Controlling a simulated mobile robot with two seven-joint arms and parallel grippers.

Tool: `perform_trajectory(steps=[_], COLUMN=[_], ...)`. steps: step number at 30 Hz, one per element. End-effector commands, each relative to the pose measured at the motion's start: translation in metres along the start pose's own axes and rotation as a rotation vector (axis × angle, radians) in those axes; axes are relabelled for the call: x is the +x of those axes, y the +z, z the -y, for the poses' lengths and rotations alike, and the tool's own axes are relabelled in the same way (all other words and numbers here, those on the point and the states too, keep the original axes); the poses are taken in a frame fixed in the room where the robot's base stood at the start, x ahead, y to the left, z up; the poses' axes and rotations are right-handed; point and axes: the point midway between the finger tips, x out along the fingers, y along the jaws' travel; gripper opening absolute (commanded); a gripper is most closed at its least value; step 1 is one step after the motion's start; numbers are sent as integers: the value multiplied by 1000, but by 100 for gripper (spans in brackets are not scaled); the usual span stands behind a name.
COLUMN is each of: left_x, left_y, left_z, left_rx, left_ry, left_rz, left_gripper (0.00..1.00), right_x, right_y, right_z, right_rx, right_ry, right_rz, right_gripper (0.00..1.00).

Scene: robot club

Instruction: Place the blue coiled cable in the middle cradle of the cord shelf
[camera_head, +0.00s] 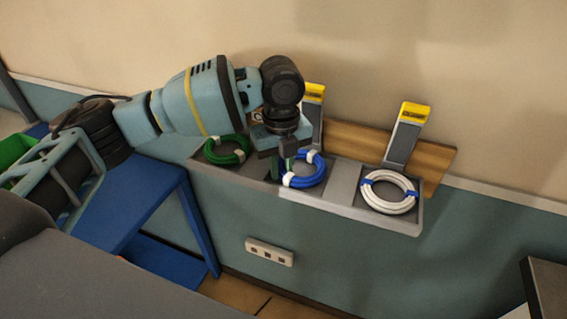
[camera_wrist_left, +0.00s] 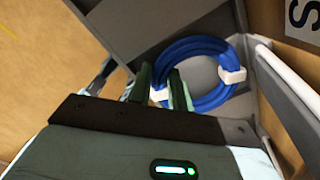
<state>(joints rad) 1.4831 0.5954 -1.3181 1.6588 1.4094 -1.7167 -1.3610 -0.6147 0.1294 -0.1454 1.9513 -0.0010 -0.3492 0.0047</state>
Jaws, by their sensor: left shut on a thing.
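The blue coiled cable (camera_head: 318,172), tied with white bands, is in the middle cradle of the grey cord shelf (camera_head: 343,184). My left gripper (camera_head: 285,166) reaches down over the left side of that cradle and is shut on the coil's edge. In the left wrist view, the coil (camera_wrist_left: 212,96) shows beyond the two fingers (camera_wrist_left: 160,90) and inside the grey cradle walls. The fingers cover part of the coil, so I cannot tell whether it rests fully on the cradle floor. My right gripper is not in view.
A green coil (camera_head: 240,151) lies in the left cradle and a white coil (camera_head: 390,200) with blue bands in the right one. Yellow-topped upright holders (camera_head: 404,135) rise behind. A blue table (camera_head: 150,205) stands at left. A wall socket (camera_head: 270,252) is below the shelf.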

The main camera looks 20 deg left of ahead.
Motion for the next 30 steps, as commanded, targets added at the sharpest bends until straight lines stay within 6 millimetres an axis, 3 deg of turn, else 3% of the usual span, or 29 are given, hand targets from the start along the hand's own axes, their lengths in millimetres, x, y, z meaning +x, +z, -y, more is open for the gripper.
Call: perform_trajectory(steps=[2,3,8,20,30], left_x=[2,2,2,-6,-68], left_y=[0,0,0,0,0], left_z=[0,0,0,0,1], left_rx=[0,0,0,0,0], left_ry=[0,0,0,-1,-2], left_rz=[-1,-1,0,1,1], left_gripper=[0,22,41,41,41], right_x=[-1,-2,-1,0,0], right_y=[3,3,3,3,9], right_z=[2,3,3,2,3], right_rx=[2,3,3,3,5], right_ry=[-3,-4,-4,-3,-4], right_rz=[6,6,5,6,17], right_gripper=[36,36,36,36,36])
